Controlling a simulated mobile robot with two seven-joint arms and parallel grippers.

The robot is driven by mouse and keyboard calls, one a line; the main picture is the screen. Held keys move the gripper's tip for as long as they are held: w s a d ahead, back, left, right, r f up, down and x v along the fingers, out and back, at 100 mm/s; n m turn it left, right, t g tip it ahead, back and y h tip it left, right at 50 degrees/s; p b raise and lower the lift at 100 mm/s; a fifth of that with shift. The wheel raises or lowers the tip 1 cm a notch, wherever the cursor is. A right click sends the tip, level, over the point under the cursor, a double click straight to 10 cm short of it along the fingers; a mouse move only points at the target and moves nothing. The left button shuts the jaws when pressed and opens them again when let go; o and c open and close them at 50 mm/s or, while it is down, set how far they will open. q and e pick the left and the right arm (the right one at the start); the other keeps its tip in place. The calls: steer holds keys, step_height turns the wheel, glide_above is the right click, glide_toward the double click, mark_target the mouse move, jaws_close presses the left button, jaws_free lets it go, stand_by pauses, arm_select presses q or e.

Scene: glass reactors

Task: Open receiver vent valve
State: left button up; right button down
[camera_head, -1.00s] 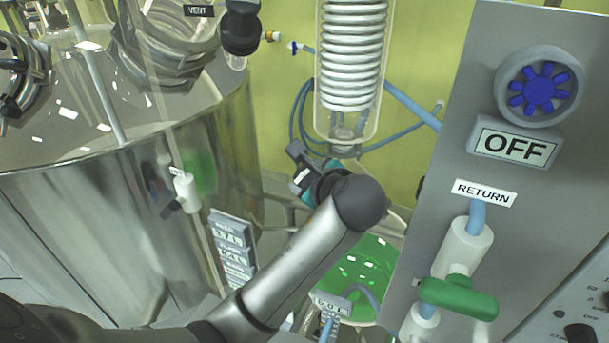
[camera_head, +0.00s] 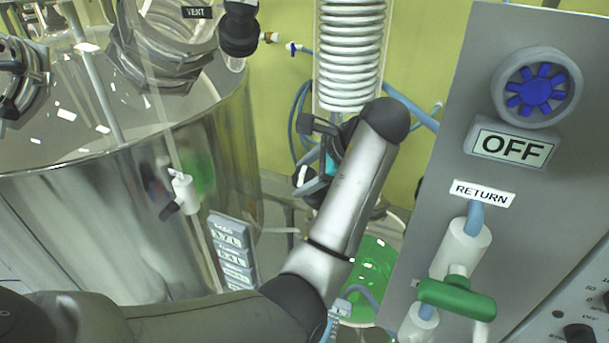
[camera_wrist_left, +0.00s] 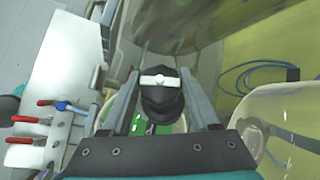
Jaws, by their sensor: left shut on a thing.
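A black round knob with a white bar across its top (camera_wrist_left: 160,82) sits between the two fingers of my left gripper (camera_wrist_left: 161,92) in the left wrist view. I take it for the receiver vent valve; no label on it is readable. The fingers are shut on it from both sides. In the head view my left gripper (camera_head: 308,153) is below the glass coil condenser (camera_head: 350,55), and my forearm hides most of what it holds. The receiver with green liquid (camera_head: 372,268) shows low behind my arm. My right gripper is in neither view.
A large steel vessel (camera_head: 90,215) stands at the left. A grey panel (camera_head: 440,215) with a blue knob (camera_head: 538,91), an OFF display (camera_head: 508,147) and a green-handled valve (camera_head: 457,294) fills the right. Blue hoses (camera_head: 408,104) run behind my arm.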

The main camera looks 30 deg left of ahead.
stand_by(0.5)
arm_select(q)
steer(key=o, duration=1.4)
